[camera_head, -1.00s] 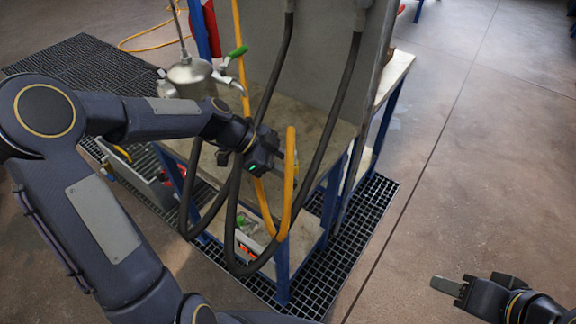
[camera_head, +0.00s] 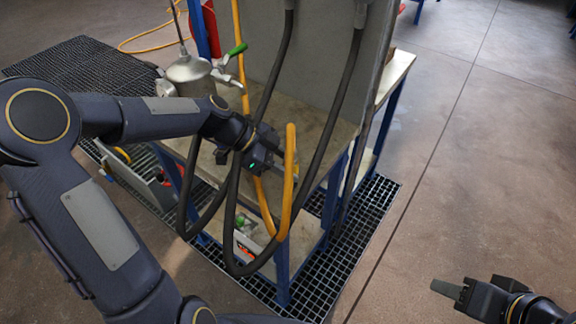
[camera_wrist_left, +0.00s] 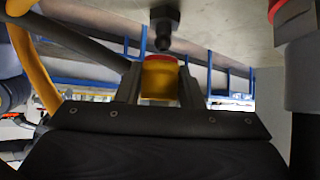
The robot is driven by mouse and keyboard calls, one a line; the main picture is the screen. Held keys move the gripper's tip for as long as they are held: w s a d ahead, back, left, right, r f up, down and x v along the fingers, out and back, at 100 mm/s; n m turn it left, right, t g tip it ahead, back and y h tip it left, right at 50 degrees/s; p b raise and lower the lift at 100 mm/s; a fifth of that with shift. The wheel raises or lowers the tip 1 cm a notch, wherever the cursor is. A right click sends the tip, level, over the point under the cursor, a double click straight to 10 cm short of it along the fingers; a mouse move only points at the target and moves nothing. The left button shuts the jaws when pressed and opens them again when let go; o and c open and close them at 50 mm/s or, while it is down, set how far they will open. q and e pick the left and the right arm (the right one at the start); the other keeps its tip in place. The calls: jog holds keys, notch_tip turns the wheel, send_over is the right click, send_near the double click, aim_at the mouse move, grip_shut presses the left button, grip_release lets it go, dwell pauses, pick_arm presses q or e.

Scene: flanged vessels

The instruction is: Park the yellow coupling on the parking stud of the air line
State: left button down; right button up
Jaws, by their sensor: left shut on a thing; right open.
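The yellow coupling (camera_wrist_left: 160,78), with a red ring at its top, sits between the fingers of my left gripper (camera_wrist_left: 160,84), which is shut on it. A dark stud (camera_wrist_left: 163,26) points down from a pale surface just above the coupling. I cannot tell whether they touch. In the head view my left gripper (camera_head: 275,165) is beside the yellow hose loop (camera_head: 290,170), at the front of the bench. The coupling is not clearly visible there. My right gripper (camera_head: 448,289) is open and empty at the lower right, over the floor.
Black hoses (camera_head: 335,110) hang in loops around my left gripper. A metal vessel (camera_head: 190,75) with a green-handled valve (camera_head: 236,49) stands at the left. The floor (camera_head: 470,170) at right is clear.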

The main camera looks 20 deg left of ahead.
pick_arm(q)
jog(key=shift+f, duration=0.15)
dwell(0.3)
jog(key=shift+f+b, duration=1.2)
jog(key=shift+b, duration=0.35)
jog(key=c, duration=1.3)
grip_release()
jog(key=shift+c, duration=0.2)
jog(key=o, duration=0.4)
jog(key=shift+s+f, duration=0.1)
jog(key=shift+o, duration=0.2)
